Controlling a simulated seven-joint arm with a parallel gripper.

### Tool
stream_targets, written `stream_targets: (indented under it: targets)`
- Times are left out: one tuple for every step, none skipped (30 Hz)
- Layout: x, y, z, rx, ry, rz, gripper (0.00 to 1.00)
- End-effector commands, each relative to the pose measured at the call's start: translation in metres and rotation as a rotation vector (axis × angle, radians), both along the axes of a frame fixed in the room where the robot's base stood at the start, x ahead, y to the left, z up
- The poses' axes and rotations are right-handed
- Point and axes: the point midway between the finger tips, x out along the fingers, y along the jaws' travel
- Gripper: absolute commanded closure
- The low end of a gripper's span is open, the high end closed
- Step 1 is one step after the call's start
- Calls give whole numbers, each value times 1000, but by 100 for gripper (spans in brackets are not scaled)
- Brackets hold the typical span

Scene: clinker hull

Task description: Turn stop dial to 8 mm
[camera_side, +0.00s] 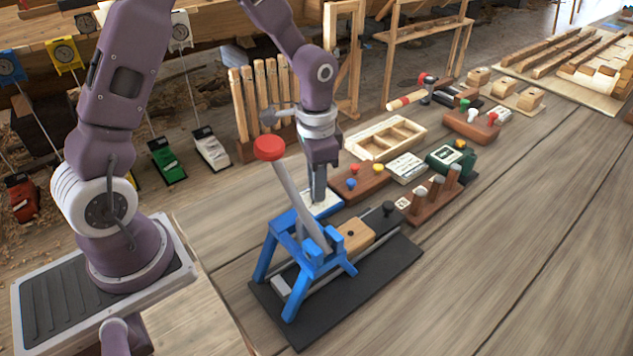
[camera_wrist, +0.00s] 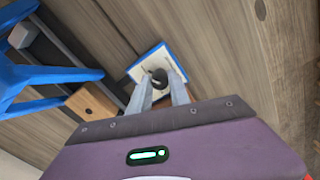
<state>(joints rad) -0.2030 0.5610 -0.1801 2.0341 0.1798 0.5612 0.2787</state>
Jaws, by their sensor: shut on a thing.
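The stop dial is a dark round knob (camera_wrist: 159,77) on a white plate with a blue edge (camera_wrist: 149,61) in the wrist view. The plate's blue-edged corner also shows in the side view (camera_side: 329,207), beside the blue press. My gripper (camera_wrist: 161,80) points down over the plate, with one finger on each side of the knob, shut on it. In the side view my gripper (camera_side: 318,198) hides the knob. The marks on the plate are too small to read, so I cannot tell the dial's setting.
A blue press frame (camera_side: 310,250) with a red-knobbed lever (camera_side: 269,148) stands close on a black base (camera_side: 375,275). A wooden block (camera_side: 356,235) lies in it. A brown button box (camera_side: 358,183) is just behind the plate. The bench at front right is clear.

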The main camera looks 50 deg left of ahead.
Motion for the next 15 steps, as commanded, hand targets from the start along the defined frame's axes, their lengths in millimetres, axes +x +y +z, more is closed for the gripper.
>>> stream_targets:
  targets:
    - [1, 0, 1, 0, -4, -1, 100]
    - [1, 0, 1, 0, -4, -1, 71]
    - [1, 0, 1, 1, -4, 0, 63]
    - [1, 0, 1, 0, -3, 0, 57]
    - [1, 0, 1, 0, -3, 0, 55]
    - [1, 0, 0, 0, -2, 0, 55]
    - [1, 0, 0, 0, -2, 0, 55]
    - [1, 0, 0, 0, -2, 0, 55]
    - [0, 0, 0, 1, -1, 0, 55]
    - [0, 0, 0, 1, -1, 0, 55]
    - [0, 0, 0, 1, -1, 0, 55]
    - [0, 0, 0, 1, -1, 0, 55]
    - [0, 0, 1, 1, -1, 0, 55]
    - [1, 0, 2, 0, -2, 0, 55]
    - [1, 0, 7, 1, -4, 0, 55]
